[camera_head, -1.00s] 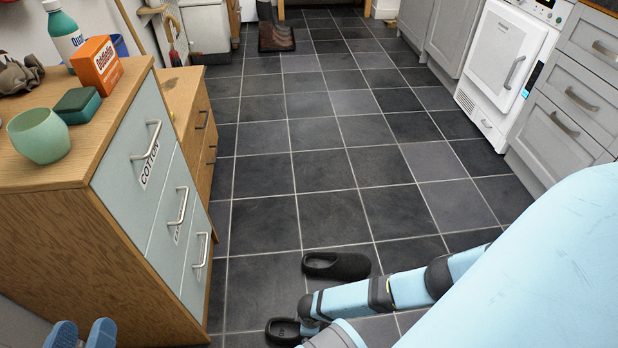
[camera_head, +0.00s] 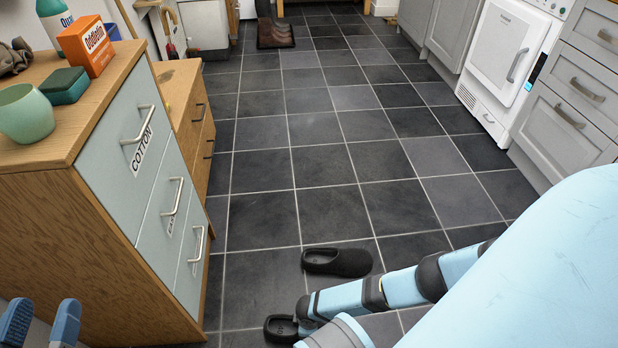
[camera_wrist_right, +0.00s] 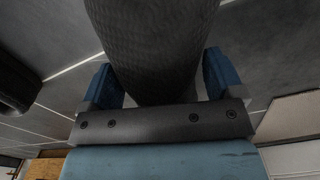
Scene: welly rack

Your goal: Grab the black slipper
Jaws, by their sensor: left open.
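One black slipper (camera_head: 337,262) lies on the dark tiles, beyond my right forearm. A second black slipper (camera_head: 281,327) is at the end of my right arm, partly hidden by it. In the right wrist view, a dark textured slipper (camera_wrist_right: 155,50) fills the space between the two blue fingers of my right gripper (camera_wrist_right: 160,85). Whether the fingers press on it cannot be told. Another dark slipper (camera_wrist_right: 15,85) shows at the left edge there. My left gripper (camera_head: 40,325) is open and empty at the bottom left, beside the cabinet.
A wooden cabinet (camera_head: 50,240) with grey drawers stands at the left, bearing a cup, sponge, box and bottle. A white appliance (camera_head: 505,70) and grey drawers (camera_head: 570,110) line the right. The middle floor is clear.

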